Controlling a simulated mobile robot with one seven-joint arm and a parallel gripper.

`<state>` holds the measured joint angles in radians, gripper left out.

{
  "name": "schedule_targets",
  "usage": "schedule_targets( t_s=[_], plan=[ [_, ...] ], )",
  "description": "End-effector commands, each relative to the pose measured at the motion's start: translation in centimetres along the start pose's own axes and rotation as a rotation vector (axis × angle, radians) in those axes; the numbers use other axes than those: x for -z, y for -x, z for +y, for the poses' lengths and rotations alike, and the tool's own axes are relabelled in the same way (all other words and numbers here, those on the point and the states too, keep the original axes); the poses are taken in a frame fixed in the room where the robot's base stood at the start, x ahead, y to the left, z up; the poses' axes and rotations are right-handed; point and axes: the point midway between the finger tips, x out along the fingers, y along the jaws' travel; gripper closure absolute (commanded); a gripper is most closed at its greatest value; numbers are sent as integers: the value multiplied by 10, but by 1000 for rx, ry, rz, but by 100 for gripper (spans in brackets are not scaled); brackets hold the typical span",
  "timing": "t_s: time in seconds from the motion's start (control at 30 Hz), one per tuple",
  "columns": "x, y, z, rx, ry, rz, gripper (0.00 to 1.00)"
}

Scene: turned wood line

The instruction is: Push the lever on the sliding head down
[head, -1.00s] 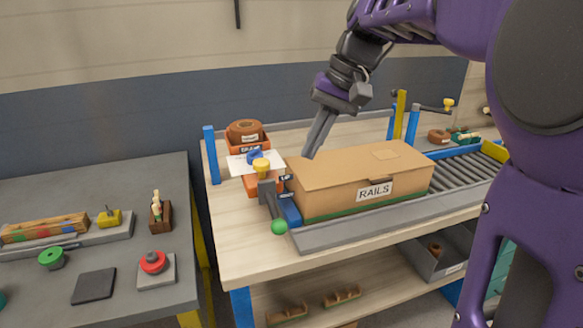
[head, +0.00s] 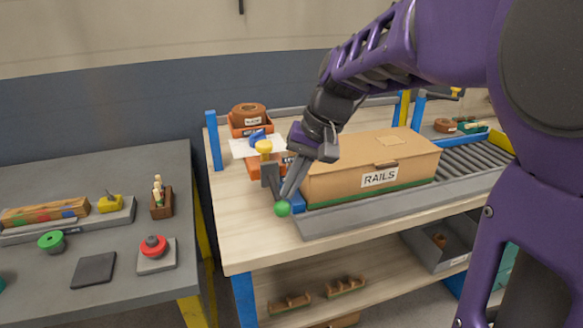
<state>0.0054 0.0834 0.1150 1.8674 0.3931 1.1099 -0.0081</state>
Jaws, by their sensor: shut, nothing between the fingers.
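A cardboard box labelled RAILS (head: 370,165) stands close to the right of my fingers, before a roller conveyor (head: 468,152). An orange bin (head: 250,126) is behind. A grey table (head: 120,215) with a red button (head: 153,246) is at left, across a gap.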

Motion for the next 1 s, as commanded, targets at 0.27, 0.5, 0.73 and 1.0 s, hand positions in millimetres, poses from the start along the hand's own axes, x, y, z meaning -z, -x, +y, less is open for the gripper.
schedule_targets(
  t_s=[0.27, 0.5, 0.73, 1.0],
  plan=[
    [-1, -2, 1, 0, 0, -1, 100],
    [-4, -26, 11, -1, 0, -2, 100],
    [-3, -25, 11, -1, 1, 0, 100],
    [-3, -18, 8, 0, 0, 0, 100]
  ],
)
